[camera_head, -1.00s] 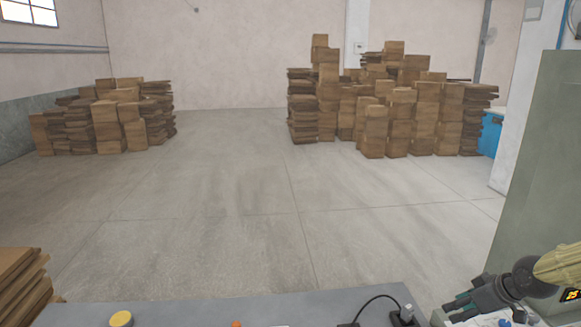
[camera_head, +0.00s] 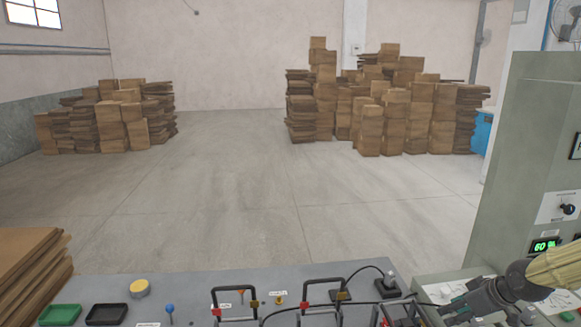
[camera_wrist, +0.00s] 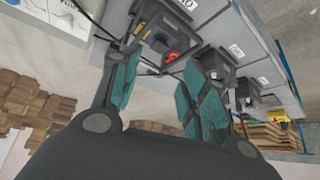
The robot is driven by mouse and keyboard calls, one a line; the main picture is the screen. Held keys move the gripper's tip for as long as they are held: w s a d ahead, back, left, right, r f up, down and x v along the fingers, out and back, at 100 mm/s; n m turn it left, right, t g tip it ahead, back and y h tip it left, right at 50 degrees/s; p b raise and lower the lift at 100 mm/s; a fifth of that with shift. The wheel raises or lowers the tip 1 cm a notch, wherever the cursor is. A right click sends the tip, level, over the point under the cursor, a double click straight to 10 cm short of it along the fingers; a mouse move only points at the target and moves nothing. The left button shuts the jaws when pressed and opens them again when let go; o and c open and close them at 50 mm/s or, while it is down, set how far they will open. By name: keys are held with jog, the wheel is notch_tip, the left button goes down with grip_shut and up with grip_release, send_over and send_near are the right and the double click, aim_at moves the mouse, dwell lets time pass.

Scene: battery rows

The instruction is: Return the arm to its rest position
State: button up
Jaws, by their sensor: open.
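My gripper (camera_head: 447,308) is at the lower right of the head view, over the right end of the grey desk (camera_head: 210,287). In the wrist view my gripper (camera_wrist: 163,88) has its two teal-padded fingers spread apart, with nothing held between them. Behind the fingers, the wrist view shows black boxes (camera_wrist: 215,65) with white labels along a grey surface, and a red part (camera_wrist: 171,56) on the nearest one. Whether the fingers touch any of these cannot be told.
A grey-green cabinet (camera_head: 520,180) with a green display (camera_head: 545,246) stands close to the arm at right. The desk carries black handles (camera_head: 235,291), a yellow knob (camera_head: 139,288) and a green tray (camera_head: 59,315). Stacked boards (camera_head: 30,262) stand at left. The floor beyond is open.

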jog(key=s+a+f+m+g+b, duration=0.1)
jog(key=s+a+f+b, duration=0.1)
jog(key=s+a+f, duration=0.45)
jog(key=s+a+f+m+g+h+b, duration=0.1)
jog(key=a+f+b, duration=0.15)
jog(key=f, duration=0.75)
jog(key=s+a+f+m+g+b, duration=0.1)
jog(key=s+a+f+m, duration=0.1)
jog(key=s+a+f, duration=0.45)
jog(key=s+a+f+g+h+b, duration=0.1)
jog(key=s+a+f+b, duration=0.1)
jog(key=s+f, duration=0.6)
jog(key=s+a+f+m+g+b, duration=0.1)
jog(key=s+a+f, duration=0.3)
jog(key=s+f, duration=0.5)
jog(key=shift+s+a+f+m+g+h+b, duration=0.25)
jog(key=shift+s+a+g+h+b, duration=0.2)
jog(key=shift+s, duration=0.35)
jog(key=shift+d, duration=0.1)
